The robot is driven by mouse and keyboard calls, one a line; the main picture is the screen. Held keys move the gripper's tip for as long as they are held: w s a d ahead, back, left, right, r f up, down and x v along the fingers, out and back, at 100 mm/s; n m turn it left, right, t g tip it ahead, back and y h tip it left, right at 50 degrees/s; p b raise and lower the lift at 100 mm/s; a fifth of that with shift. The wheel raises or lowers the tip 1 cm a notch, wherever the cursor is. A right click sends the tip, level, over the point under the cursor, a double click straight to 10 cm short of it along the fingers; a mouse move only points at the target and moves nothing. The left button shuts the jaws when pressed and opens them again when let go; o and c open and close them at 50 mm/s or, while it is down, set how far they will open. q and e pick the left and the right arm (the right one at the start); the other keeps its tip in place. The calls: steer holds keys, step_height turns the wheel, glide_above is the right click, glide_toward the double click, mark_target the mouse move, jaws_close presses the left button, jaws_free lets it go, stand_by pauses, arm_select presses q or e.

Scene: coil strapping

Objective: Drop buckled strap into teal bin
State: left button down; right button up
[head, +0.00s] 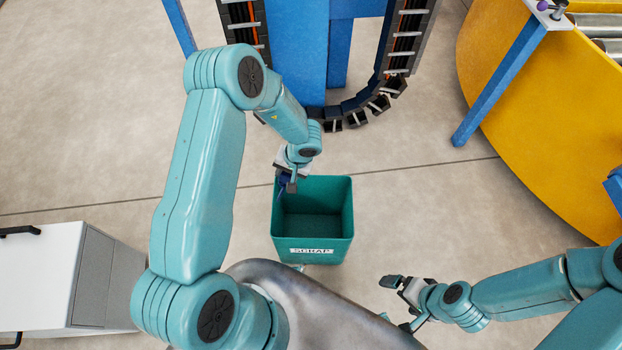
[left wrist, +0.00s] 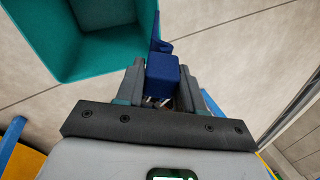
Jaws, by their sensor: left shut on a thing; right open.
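The teal bin (head: 338,244), labelled SCRAP, stands open on the floor in the middle of the head view. Its wall also shows at the upper left of the left wrist view (left wrist: 112,52). My left gripper (head: 287,184) is over the bin's upper left corner, shut on the buckled strap. In the left wrist view the strap is a dark blue block (left wrist: 162,76) between the fingers, with a thin blue part beyond it beside the bin rim. Most of the strap is hidden. My right gripper (head: 392,284) is open and empty, right of and below the bin.
A blue frame (head: 298,45) with black cable chains stands behind the bin. A yellow curved structure (head: 535,130) with rollers is at the right. A white cabinet (head: 45,275) is at lower left. The floor right of the bin is clear.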

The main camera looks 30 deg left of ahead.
arm_select(q)
steer(key=w+d+f+n+h, duration=0.3)
steer(key=d+f+n, duration=0.1)
steer(key=d+n, duration=0.2)
steer(key=shift+n+t, duration=0.4)
steer(key=shift+n, duration=0.3)
steer(key=shift+d, duration=0.1)
step_height(320, 180, down, 28)
steer(key=b, duration=1.9)
steer(key=shift+r, duration=0.15)
steer(key=c, duration=0.6)
jaws_free()
